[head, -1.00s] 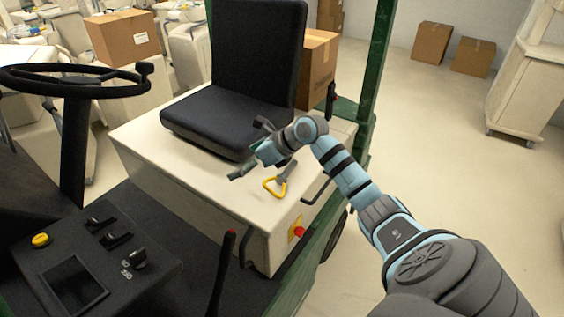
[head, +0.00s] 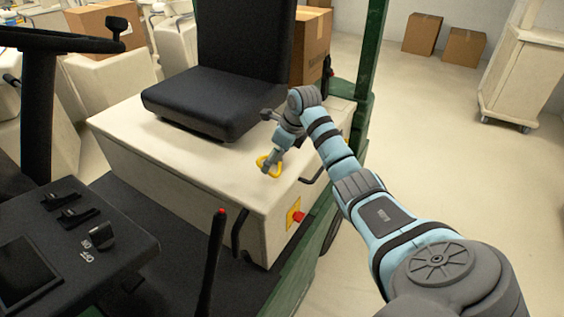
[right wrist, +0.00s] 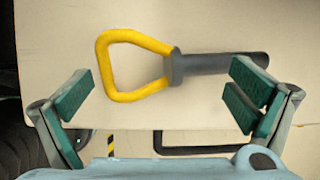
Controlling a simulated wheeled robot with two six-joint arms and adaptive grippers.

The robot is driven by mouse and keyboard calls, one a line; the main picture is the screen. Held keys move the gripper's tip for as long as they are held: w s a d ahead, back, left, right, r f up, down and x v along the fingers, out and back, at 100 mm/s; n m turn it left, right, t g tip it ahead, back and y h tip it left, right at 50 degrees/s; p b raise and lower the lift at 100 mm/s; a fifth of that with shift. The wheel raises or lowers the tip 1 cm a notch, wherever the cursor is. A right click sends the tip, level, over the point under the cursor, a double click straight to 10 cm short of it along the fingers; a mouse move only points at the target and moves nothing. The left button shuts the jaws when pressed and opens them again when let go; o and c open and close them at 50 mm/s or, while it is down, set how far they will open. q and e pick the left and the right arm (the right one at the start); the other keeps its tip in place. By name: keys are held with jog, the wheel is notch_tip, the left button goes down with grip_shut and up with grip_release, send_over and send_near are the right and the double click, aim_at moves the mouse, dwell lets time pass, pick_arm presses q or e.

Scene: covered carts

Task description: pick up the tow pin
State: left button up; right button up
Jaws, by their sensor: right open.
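The tow pin lies on the cream seat box (head: 180,165). In the right wrist view it has a yellow loop handle (right wrist: 135,62) on the left and a grey shaft (right wrist: 215,64) pointing right. In the head view its yellow handle (head: 262,161) shows partly behind my right gripper (head: 271,160). My right gripper is open just over the pin. In the right wrist view its two green-padded fingers (right wrist: 160,98) stand apart, one near the handle and one near the shaft's far end. My left gripper is out of view.
A black seat (head: 235,80) stands on the box behind the gripper. A green post (head: 368,60) rises to the right. A red button (head: 298,217) and black handle (head: 240,235) are on the front. Cardboard boxes (head: 465,46) and open floor lie beyond.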

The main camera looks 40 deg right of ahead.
jog(key=shift+w+a+f, duration=0.25)
jog(key=shift+w, duration=0.4)
jog(key=shift+s+d+r, duration=0.15)
jog(key=shift+s+r, duration=0.1)
jog(key=shift+s, duration=0.25)
jog(key=c, duration=2.1)
